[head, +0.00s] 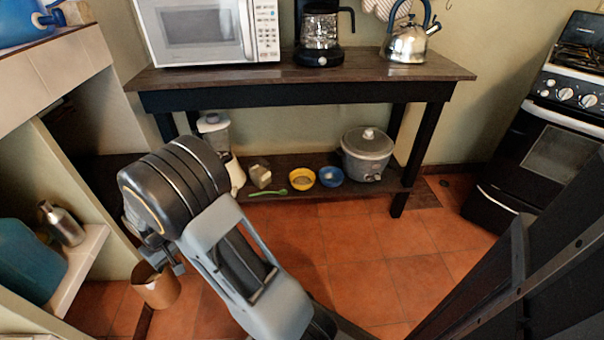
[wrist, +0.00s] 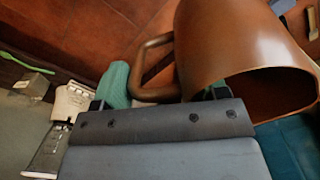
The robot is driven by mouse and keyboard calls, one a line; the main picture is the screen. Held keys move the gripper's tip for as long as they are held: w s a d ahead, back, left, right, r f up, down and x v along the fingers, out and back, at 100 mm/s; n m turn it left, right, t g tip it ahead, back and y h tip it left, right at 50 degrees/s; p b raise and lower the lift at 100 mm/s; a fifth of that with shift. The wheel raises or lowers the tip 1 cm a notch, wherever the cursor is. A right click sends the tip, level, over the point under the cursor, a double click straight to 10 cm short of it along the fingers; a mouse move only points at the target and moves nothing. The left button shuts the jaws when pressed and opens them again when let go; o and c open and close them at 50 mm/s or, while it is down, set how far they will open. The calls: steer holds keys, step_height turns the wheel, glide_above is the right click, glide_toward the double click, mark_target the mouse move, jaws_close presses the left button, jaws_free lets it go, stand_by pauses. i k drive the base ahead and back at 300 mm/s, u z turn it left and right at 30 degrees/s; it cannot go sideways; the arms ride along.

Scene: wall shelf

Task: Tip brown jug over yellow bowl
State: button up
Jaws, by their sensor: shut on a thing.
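The brown jug (head: 156,287) hangs at the lower left of the head view, above the tiled floor and apart from the shelf. It looks near upright, with a slight lean. In the wrist view the jug (wrist: 235,55) shows large, its open mouth toward the right and its loop handle on the left. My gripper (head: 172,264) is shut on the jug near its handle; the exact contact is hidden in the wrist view. The yellow bowl (head: 302,179) stands on the low shelf, well to the right of the jug and farther away. I cannot make it out in the wrist view.
On the low shelf (head: 300,160), a blue bowl (head: 331,176) stands right of the yellow bowl. A green spoon (head: 268,192), a small box (head: 260,176), a blender (head: 215,135) and a grey cooker (head: 367,155) are nearby. The floor in front is clear.

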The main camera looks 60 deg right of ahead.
mark_target(300, 179)
steer(key=z, duration=0.55)
steer(key=i, duration=0.55)
steer(key=z, duration=0.9)
steer(key=i, duration=0.65)
steer(key=z, duration=0.05)
